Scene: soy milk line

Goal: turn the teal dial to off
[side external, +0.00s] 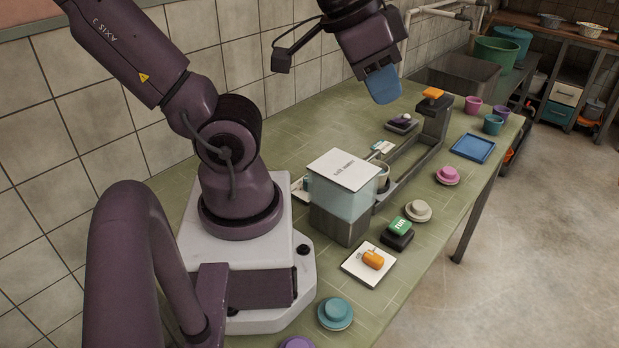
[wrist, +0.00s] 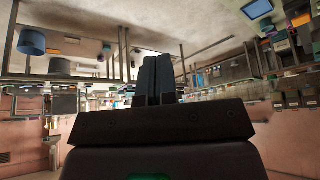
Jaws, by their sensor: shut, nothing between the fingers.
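A white plate (side external: 299,195) with a small teal part (side external: 307,183) sits left of the soy milk machine (side external: 345,190). The machine hides much of it, so I cannot read its setting or be sure that it is the teal dial. An orange knob (side external: 373,260) sits on another white plate in front of the machine. My gripper (side external: 383,88) is raised above the far part of the bench, well away from both plates, with its blue end pointing down. In the wrist view its dark fingers (wrist: 156,80) are together and empty.
A green run button (side external: 399,226) is beside the machine. Round pieces in teal (side external: 335,313), beige (side external: 417,210) and pink (side external: 448,175) stand along the bench (side external: 405,275). A blue tray (side external: 473,149) lies near the right edge. An orange-topped post (side external: 434,105) stands behind.

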